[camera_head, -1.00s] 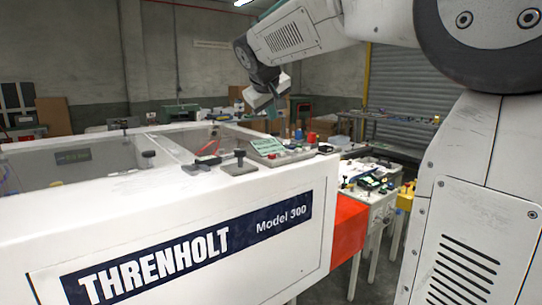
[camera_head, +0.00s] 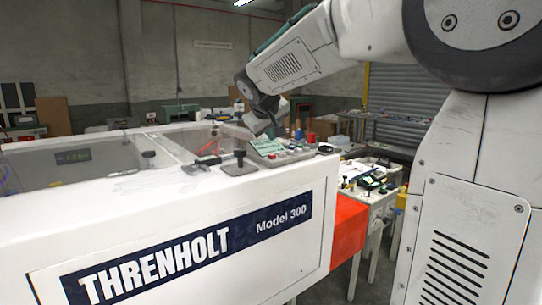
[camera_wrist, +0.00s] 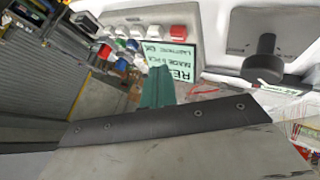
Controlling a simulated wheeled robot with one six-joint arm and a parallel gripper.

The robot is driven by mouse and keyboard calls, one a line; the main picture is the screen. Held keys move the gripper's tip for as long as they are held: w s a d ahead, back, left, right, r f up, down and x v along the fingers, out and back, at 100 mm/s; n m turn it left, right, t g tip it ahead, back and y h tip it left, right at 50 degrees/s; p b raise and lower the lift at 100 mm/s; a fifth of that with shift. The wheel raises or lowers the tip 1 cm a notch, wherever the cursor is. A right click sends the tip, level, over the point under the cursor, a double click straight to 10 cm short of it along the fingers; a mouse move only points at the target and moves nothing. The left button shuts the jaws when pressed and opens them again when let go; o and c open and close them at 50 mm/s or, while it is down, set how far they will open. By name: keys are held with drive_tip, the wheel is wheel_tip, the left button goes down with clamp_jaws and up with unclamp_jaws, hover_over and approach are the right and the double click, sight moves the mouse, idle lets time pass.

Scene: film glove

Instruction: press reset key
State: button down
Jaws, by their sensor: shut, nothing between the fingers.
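The control panel (camera_head: 290,155) sits on the machine's white top, at its right end. It has a pale green display (camera_wrist: 184,62) with dark lettering, upside down in the wrist view and partly hidden by my gripper; one line starts "RES". I cannot read which is the reset key. My gripper (camera_wrist: 159,77) has teal fingers, shut and empty, over the panel beside the display. In the head view it hangs low above the panel.
A black knob (camera_wrist: 266,58) on a grey plate stands up beside the panel; it also shows in the head view (camera_head: 240,156). A cluttered side table (camera_head: 370,185) stands to the right.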

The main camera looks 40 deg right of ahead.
sight(272, 155)
drive_tip(key=shift+f, duration=1.25)
drive_tip(key=shift+f, duration=0.1)
idle(1.1)
drive_tip(key=shift+f, duration=0.3)
drive_tip(key=shift+f, duration=0.45)
idle(0.5)
drive_tip(key=shift+r, duration=0.9)
drive_tip(key=shift+r, duration=2.5)
